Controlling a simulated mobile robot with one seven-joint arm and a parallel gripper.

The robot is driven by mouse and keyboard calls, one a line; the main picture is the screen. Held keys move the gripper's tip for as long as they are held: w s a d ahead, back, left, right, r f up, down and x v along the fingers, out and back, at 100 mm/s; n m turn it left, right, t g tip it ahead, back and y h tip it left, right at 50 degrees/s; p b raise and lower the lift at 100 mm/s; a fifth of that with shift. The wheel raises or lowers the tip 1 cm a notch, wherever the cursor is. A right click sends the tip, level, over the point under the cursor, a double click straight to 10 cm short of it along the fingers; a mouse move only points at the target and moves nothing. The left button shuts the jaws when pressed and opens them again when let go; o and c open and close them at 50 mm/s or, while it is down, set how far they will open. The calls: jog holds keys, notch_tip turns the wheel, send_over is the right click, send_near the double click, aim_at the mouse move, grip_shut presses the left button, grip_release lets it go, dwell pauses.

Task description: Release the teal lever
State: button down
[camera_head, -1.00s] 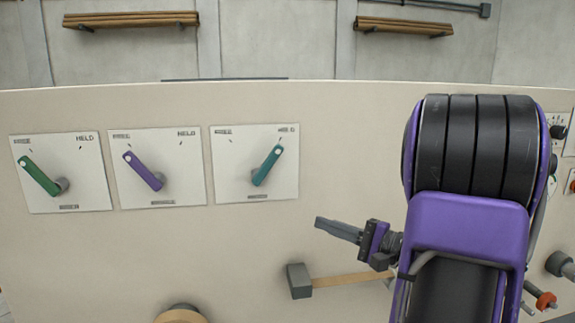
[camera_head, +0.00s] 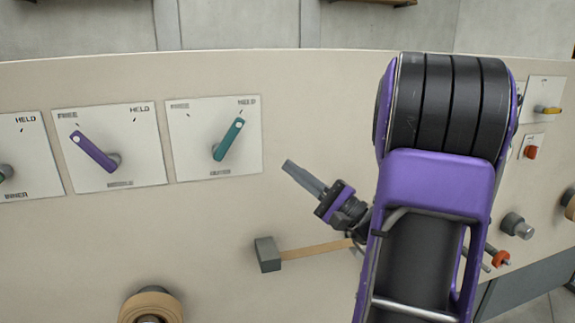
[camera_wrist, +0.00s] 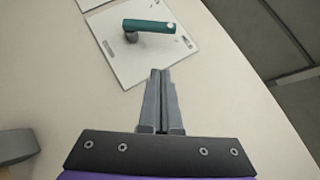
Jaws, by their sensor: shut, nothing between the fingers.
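The teal lever (camera_head: 228,139) is on a white plate (camera_head: 190,163) on the upright panel. Its free end points up and right, toward the HELD label. My gripper (camera_head: 290,166) is shut and empty, to the right of the plate and apart from the lever. In the wrist view the teal lever (camera_wrist: 150,26) lies beyond the shut fingertips (camera_wrist: 158,74), which are just off the plate's near edge (camera_wrist: 128,85).
A purple lever (camera_head: 96,152) on its own plate is to the left, its end toward FREE. A grey block on a tan bar (camera_head: 268,254) sticks out below my gripper. A tan roll (camera_head: 150,305) is lower left. Knobs and a red button (camera_head: 530,152) are at the right.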

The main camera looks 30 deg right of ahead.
aim_at(229, 140)
jog(key=shift+w+a+r+p, duration=0.15)
jog(key=shift+w+a+r, duration=0.8)
jog(key=shift+w, duration=0.3)
jog(key=shift+w+a+r+p, duration=0.2)
jog(key=shift+w+a+r, duration=0.65)
jog(key=shift+w+a, duration=0.3)
jog(key=shift+w+a+r+p, duration=0.15)
jog(key=shift+w+a+r, duration=0.75)
jog(key=shift+w, duration=0.4)
jog(key=shift+w+r+n, duration=0.1)
jog(key=shift+r+n, duration=0.05)
jog(key=shift+n, duration=0.15)
